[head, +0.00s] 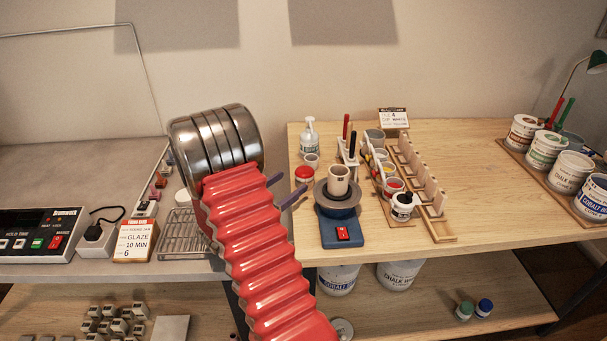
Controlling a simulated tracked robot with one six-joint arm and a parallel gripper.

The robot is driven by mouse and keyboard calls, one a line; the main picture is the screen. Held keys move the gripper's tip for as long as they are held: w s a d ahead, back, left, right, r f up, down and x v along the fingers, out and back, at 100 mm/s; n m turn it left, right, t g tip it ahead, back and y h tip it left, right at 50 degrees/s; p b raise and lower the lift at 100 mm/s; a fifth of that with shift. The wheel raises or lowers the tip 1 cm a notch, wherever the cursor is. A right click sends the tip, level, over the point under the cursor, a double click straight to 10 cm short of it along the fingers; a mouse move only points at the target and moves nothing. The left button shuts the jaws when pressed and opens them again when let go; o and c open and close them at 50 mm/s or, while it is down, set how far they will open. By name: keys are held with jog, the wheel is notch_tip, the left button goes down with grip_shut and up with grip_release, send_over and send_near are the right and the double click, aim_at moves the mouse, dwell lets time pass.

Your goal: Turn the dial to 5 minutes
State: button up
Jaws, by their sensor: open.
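A black control box (40,233) sits at the left edge on the grey worktop, cut off by the frame. It has a dark display, a label that seems to read "HOLD TIME", and green and red buttons. No dial can be made out on the visible part. My gripper (284,187) is mostly hidden behind my red ribbed arm and metal wrist; two dark purple fingers stick out to the right, apart, with nothing seen between them. It is well to the right of the control box.
A blue-based wheel (341,228) with a cup (339,180), paint pots and wooden racks (425,185) stand on the right table, whose back middle is clear.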

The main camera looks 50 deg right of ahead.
aim_at(304, 173)
jog(key=d, duration=0.8)
jog(key=shift+s+d, duration=0.1)
jog(key=shift+s, duration=0.2)
jog(key=shift+c, duration=0.7)
jog(key=c, duration=0.9)
jog(key=shift+a, duration=0.25)
jog(key=shift+c, duration=0.2)
jog(key=shift+d, duration=0.2)
